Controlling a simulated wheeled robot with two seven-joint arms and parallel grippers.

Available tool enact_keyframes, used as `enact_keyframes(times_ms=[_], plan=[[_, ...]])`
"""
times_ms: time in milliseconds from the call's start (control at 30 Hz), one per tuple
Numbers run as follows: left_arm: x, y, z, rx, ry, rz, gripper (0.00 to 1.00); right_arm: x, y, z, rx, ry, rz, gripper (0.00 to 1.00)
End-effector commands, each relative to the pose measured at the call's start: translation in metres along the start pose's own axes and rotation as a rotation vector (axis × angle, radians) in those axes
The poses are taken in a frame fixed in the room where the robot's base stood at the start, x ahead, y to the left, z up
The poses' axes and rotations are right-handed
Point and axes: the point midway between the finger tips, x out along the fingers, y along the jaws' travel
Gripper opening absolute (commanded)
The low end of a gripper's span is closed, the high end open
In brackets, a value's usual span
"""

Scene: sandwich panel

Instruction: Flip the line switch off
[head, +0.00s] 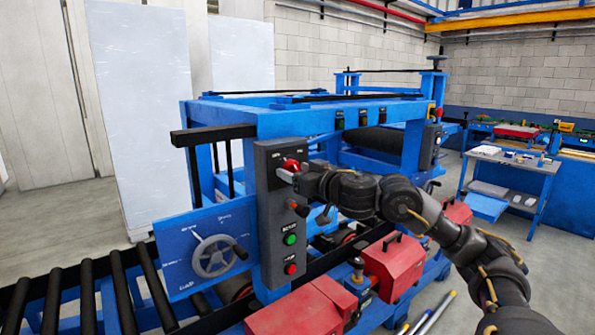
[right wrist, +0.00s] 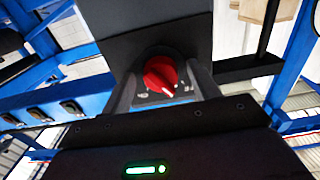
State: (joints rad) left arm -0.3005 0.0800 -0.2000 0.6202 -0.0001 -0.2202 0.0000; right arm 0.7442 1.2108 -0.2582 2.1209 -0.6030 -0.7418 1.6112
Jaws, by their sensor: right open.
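The line switch is a red rotary knob (head: 290,165) at the top of a dark grey control box (head: 268,215) on the blue machine. It also shows in the right wrist view (right wrist: 160,74), with a pale pointer mark aimed down and to the right. My right gripper (head: 288,175) is at the upper part of the box, right in front of the knob. In the right wrist view its two dark fingers stand open, one on each side of the knob. I cannot tell whether they touch it. My left gripper is not in view.
Below the knob, the box carries a small orange-red control (head: 300,208), a green button (head: 290,239) and a red button (head: 290,269). A handwheel (head: 214,256) sits on a blue plate at left. Red housings (head: 394,266) stand low at right, under my arm.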

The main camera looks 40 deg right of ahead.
Motion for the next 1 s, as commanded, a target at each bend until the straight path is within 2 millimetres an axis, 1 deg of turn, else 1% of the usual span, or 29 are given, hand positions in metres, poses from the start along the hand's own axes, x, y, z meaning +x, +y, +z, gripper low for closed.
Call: enact_keyframes(times_ms=[100, 133, 400, 467, 567, 800, 900, 1000], plan=[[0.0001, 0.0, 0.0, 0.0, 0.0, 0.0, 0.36, -0.0002, 0.0001, 0.0, 0.0, 0.0, 0.0, 0.6], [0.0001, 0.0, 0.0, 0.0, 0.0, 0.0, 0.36, -0.0002, 0.0001, 0.0, 0.0, 0.0, 0.0, 0.58], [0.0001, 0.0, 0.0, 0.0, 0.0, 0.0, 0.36, -0.0004, 0.0002, -0.0001, 0.0, 0.0, 0.0, 0.23], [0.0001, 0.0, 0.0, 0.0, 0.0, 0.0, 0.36, -0.0004, 0.0002, -0.0001, 0.0, 0.0, 0.0, 0.16], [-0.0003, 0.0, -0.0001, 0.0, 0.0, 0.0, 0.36, -0.0003, 0.0003, -0.0001, -0.024, 0.0, 0.001, 0.16], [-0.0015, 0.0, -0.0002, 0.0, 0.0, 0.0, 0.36, -0.0003, 0.0009, -0.0005, -0.233, 0.001, 0.001, 0.16], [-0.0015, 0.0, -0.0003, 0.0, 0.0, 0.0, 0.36, -0.0004, 0.0012, -0.0007, -0.275, 0.001, 0.002, 0.16], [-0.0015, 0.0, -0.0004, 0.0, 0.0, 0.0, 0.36, -0.0004, 0.0012, -0.0007, -0.282, 0.001, 0.002, 0.16]])
